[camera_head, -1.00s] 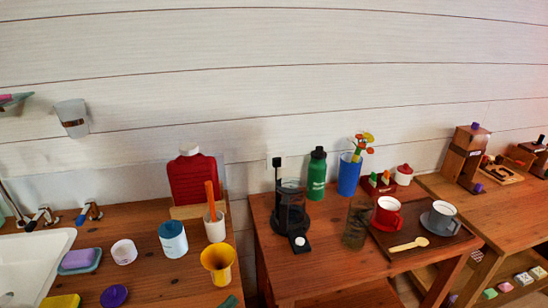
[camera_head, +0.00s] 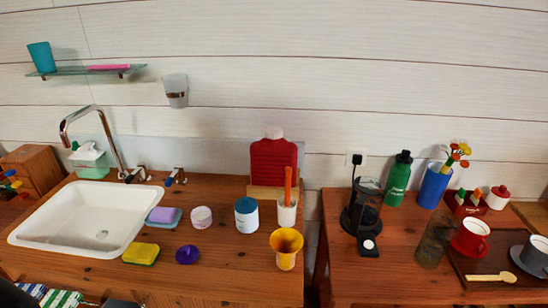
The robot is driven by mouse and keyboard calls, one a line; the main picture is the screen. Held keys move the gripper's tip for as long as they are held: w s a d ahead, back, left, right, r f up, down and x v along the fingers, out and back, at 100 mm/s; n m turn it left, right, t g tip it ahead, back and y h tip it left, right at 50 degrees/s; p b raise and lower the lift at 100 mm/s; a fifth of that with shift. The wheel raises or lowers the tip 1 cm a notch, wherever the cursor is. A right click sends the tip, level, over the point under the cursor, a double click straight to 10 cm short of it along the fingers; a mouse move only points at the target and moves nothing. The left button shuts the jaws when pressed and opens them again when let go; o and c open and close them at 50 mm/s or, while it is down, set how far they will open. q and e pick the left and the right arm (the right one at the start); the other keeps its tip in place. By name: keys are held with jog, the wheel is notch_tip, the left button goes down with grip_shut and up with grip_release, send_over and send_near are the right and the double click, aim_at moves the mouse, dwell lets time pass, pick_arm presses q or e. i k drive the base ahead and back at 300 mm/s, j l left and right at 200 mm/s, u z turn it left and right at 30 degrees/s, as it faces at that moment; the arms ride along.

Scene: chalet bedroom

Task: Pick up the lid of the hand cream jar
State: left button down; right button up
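A small round pale jar (camera_head: 201,217) stands on the wooden washstand top, right of the soap dish; it looks like the hand cream jar. It appears to have no lid on. A purple round lid-like piece with a raised middle (camera_head: 187,254) lies on the wood in front of it, apart from it and near the front edge. A white jar with a blue lid (camera_head: 246,215) stands just to the right. No gripper is clearly visible in the head view.
A yellow sponge (camera_head: 141,254) lies left of the purple piece, and a purple soap (camera_head: 162,214) rests on a blue dish behind. The white sink (camera_head: 100,213) is further left. A yellow cup (camera_head: 286,248) stands to the right. Bare wood surrounds the purple piece.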

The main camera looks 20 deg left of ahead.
aim_at(186, 255)
jog(key=u, duration=1.4)
